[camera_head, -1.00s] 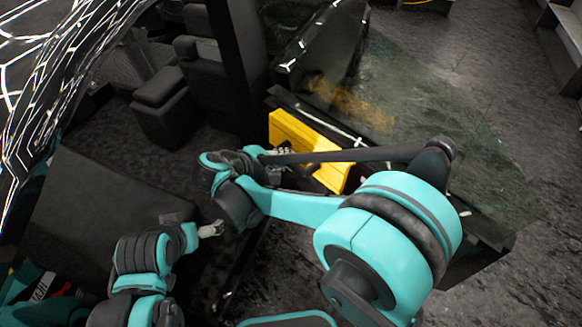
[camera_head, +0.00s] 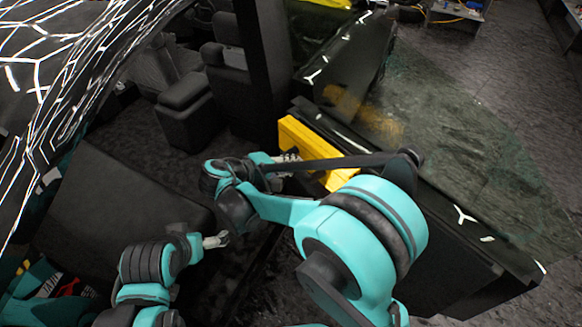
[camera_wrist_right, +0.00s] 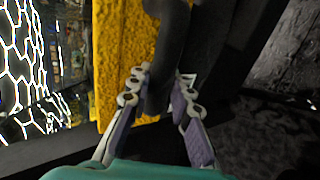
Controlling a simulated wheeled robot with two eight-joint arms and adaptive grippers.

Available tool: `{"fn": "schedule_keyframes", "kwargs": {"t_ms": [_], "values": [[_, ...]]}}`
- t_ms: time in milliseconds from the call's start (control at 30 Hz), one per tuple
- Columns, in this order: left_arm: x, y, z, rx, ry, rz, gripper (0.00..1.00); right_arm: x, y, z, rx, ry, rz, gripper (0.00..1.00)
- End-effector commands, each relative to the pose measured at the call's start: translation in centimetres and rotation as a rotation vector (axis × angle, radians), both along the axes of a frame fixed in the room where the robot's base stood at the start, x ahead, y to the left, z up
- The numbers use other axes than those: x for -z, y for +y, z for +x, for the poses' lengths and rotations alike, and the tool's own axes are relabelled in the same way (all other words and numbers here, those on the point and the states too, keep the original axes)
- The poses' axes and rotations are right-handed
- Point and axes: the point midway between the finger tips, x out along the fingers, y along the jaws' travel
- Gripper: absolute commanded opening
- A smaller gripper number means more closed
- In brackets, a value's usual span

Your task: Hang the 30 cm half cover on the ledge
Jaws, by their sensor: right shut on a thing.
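The yellow half cover (camera_head: 300,140) is upright along the inner side of the car door, just below the door's upper ledge (camera_head: 345,133). I cannot tell whether it rests on the ledge. My right gripper (camera_head: 291,160) is at the cover's inner side, partly behind my arm. In the right wrist view, my right gripper (camera_wrist_right: 160,80) is shut on a dark curved piece in front of the fuzzy yellow cover (camera_wrist_right: 115,55). This piece seems part of the cover, but the join is hidden. My left gripper (camera_head: 218,240) is low at left, empty, its fingers too small to judge.
The tinted door glass (camera_head: 450,140) rises beyond the ledge. A dark seat (camera_head: 230,60) and armrest box (camera_head: 185,90) stand behind left. A broad dark seat (camera_head: 110,200) lies at left. Floor (camera_head: 480,65) is open at upper right.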

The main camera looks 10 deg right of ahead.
Motion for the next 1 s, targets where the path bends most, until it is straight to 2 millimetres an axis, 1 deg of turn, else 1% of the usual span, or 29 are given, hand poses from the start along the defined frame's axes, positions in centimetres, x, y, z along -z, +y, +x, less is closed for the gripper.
{"fn": "schedule_keyframes", "kwargs": {"t_ms": [33, 867, 1000], "values": [[-0.1, 0.0, 0.0, 0.000, 0.000, 0.000, 1.00, -0.1, -0.5, 0.3, 0.004, -0.001, -0.001, 0.00], [0.3, 0.0, 0.0, 0.000, 0.000, 0.000, 1.00, 0.3, -5.6, 3.7, 0.004, 0.000, 0.000, 0.00], [1.4, 0.0, 0.0, 0.000, 0.000, 0.000, 1.00, 1.6, -5.5, 3.6, 0.002, 0.000, 0.000, 0.00]]}}
